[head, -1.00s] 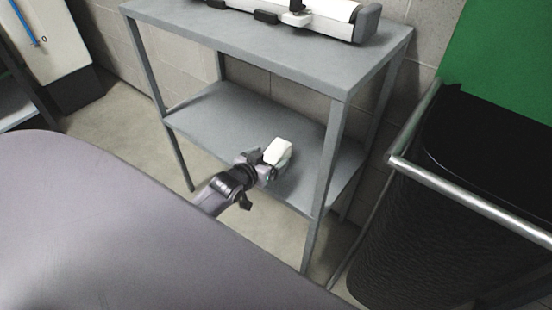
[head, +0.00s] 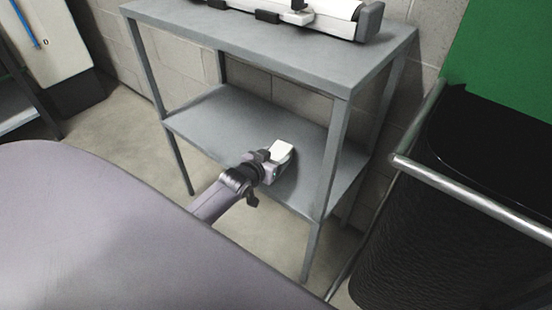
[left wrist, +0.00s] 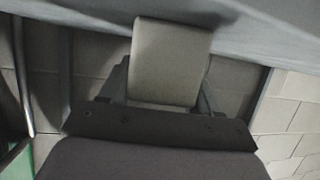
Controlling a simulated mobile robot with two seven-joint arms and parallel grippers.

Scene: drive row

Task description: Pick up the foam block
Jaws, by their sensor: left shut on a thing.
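The foam block (head: 283,151) is a white block at the lower shelf (head: 215,125) of the grey metal table. In the left wrist view the foam block (left wrist: 170,62) sits between the two fingers of my left gripper (left wrist: 163,90). In the head view my left gripper (head: 276,160) reaches in over the lower shelf's front edge and is shut on the block. I cannot tell whether the block touches the shelf. My right gripper is in no view.
The table's upper shelf (head: 240,40) overhangs the lower one and holds a white device (head: 325,10). A front leg (head: 325,190) stands right of my gripper. A dark bin (head: 470,190) with a metal rail (head: 470,200) is at the right. Much of the lower shelf is bare.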

